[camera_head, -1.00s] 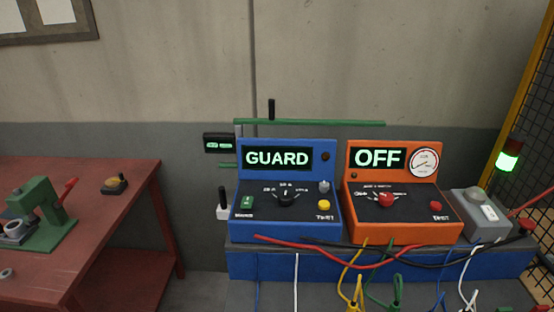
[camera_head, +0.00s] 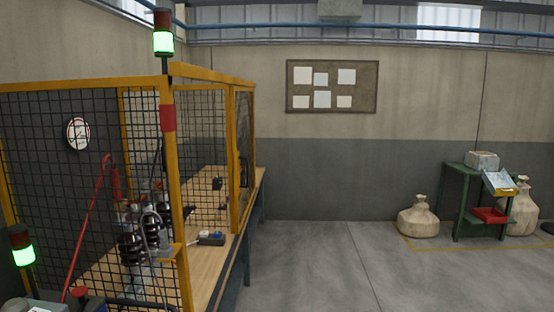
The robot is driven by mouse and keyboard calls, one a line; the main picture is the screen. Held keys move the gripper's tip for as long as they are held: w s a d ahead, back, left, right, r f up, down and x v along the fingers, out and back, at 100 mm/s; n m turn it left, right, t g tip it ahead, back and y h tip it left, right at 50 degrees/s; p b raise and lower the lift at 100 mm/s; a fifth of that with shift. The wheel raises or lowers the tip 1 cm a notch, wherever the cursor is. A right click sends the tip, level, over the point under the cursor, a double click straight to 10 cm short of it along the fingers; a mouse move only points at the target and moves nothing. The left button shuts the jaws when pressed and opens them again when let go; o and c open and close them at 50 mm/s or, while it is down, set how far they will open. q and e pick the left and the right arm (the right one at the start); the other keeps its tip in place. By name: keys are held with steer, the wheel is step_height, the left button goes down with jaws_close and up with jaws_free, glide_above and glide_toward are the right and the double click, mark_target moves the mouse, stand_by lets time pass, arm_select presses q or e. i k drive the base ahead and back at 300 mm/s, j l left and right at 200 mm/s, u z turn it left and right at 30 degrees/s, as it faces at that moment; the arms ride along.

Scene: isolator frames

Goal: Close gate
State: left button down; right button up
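A yellow-framed black mesh enclosure (camera_head: 174,210) stands at the left of the head view. Its right side has a mesh panel (camera_head: 203,150) and, farther back, a narrow yellow-framed panel (camera_head: 243,150) seen nearly edge-on. I cannot tell for certain which panel is the gate, or whether it is open or shut. A red patch (camera_head: 168,117) marks the near corner post. Neither of my grippers is in view.
Inside the enclosure, a wooden bench (camera_head: 208,270) carries dark ribbed insulators (camera_head: 132,248). Green-lit signal lamps (camera_head: 163,43) show at the corner. Open concrete floor (camera_head: 320,265) lies to the right. Sacks (camera_head: 418,216) and a green stand (camera_head: 455,205) are farther right.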

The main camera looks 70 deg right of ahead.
mark_target(237, 162)
steer(key=l+z, duration=0.1)
steer(key=z, duration=1.85)
steer(key=i+l+z, duration=0.3)
steer(key=i, duration=0.15)
steer(key=i+l+z, duration=0.2)
steer(key=i+z, duration=0.45)
steer(key=i, duration=0.25)
steer(key=i+l, duration=0.1)
steer(key=i, duration=1.7)
